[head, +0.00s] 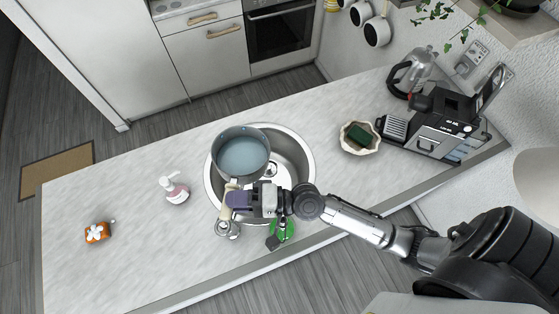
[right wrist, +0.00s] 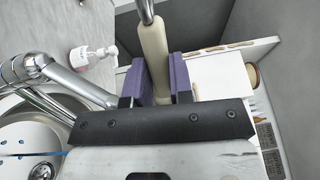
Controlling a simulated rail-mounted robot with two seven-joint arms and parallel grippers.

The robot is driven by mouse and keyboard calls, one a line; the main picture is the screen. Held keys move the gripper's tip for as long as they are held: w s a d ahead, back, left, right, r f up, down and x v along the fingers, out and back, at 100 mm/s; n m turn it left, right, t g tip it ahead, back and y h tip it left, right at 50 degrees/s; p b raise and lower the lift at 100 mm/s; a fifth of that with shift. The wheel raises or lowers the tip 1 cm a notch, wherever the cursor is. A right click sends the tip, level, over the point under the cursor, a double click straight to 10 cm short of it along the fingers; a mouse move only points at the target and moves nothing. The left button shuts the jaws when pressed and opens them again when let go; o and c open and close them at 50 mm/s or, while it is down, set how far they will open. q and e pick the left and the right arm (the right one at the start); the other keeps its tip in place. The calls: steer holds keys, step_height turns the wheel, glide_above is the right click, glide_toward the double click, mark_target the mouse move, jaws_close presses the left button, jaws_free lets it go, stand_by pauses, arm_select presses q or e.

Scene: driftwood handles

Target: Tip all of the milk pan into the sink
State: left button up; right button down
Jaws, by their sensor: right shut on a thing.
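The milk pan (head: 242,157) is blue-grey and hangs over the left part of the round steel sink (head: 291,163). It looks roughly level, and its inside shows a smooth bluish surface that looks like liquid. My right gripper (head: 238,199) is shut on the pan's cream handle; in the right wrist view its purple fingers (right wrist: 160,78) clasp the handle (right wrist: 154,50) from both sides. The sink also shows in the right wrist view (right wrist: 60,106), with its drain partly visible. The pan body is out of that view. My left gripper is not in view.
The chrome tap (head: 228,229) stands at the sink's front edge, close to my right gripper. A green item (head: 283,229) lies beside it. A coffee machine (head: 440,126) fills the right end.

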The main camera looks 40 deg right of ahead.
mark_target(235, 187)
steer(key=d+m+b, duration=0.1)
steer(key=b, duration=0.1)
steer(key=d+m+t+y+b, duration=0.1)
steer(key=d+m+t+b, duration=0.1)
steer(key=b, duration=0.1)
steer(key=shift+w+d+r+b, duration=0.25)
steer(key=shift+w+d+b, duration=0.1)
steer(key=shift+d, duration=0.15)
steer(key=shift+w+d+r+m+t+y+b, duration=0.15)
steer(key=shift+d+m+t+y+b, duration=0.15)
steer(key=shift+d+m+b, duration=0.15)
steer(key=shift+d+r, duration=0.15)
steer(key=shift+d, duration=0.05)
steer(key=shift+d+r+m+b, duration=0.1)
steer(key=shift+d+m+b, duration=0.15)
steer(key=shift+m+b, duration=0.15)
steer(key=shift+w+d+r+m+t+b, duration=0.2)
steer(key=shift+d+m+t+b, duration=0.15)
steer(key=shift+d+t, duration=0.3)
steer(key=shift+d+r+m, duration=0.1)
steer(key=shift+d+m, duration=0.2)
